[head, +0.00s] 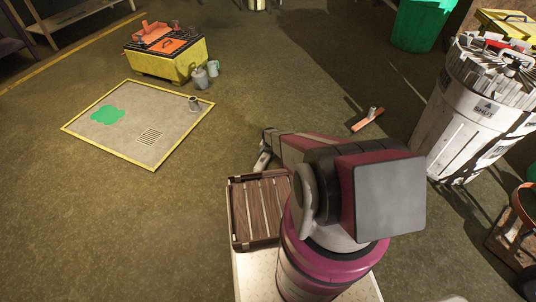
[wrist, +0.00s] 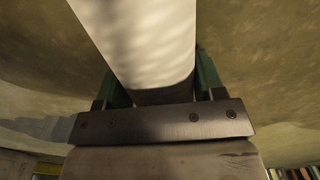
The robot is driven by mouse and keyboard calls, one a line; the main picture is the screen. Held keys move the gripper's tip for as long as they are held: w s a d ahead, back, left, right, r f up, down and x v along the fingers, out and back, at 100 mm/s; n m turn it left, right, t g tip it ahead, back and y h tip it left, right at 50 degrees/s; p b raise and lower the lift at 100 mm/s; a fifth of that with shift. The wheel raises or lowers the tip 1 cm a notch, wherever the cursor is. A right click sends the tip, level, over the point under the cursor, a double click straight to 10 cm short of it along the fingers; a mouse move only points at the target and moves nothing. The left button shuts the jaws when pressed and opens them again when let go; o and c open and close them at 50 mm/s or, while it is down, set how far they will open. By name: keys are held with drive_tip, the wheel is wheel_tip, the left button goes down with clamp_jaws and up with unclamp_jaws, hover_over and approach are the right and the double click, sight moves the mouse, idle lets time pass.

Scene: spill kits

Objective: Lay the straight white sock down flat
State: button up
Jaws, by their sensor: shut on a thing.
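The straight white sock (wrist: 145,40) is a thick white roll between the green fingers of my gripper (wrist: 158,80) in the wrist view. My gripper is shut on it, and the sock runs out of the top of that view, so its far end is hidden. In the head view my arm covers most of the gripper (head: 264,150). A small pale piece, probably part of the sock (head: 262,161), shows below it, above the floor or close to it; I cannot tell which.
A wooden tray (head: 259,208) is near me. A full white bin (head: 470,120) stands right.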

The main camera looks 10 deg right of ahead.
drive_tip(key=shift+f, duration=0.1)
drive_tip(key=o, duration=0.9)
wheel_tip(320, 180, up, 13)
drive_tip(key=shift+s+f, duration=0.15)
drive_tip(key=s+r+n, duration=0.2)
drive_tip(key=s+r, duration=0.7)
drive_tip(key=r, duration=0.5)
drive_tip(key=s+r+n, duration=0.2)
drive_tip(key=s+r, duration=0.8)
drive_tip(key=r, duration=0.4)
drive_tip(key=s+r+n, duration=0.2)
drive_tip(key=s+r, duration=0.8)
drive_tip(key=r, duration=0.4)
drive_tip(key=shift+r+n, duration=0.1)
drive_tip(key=shift+n, duration=0.3)
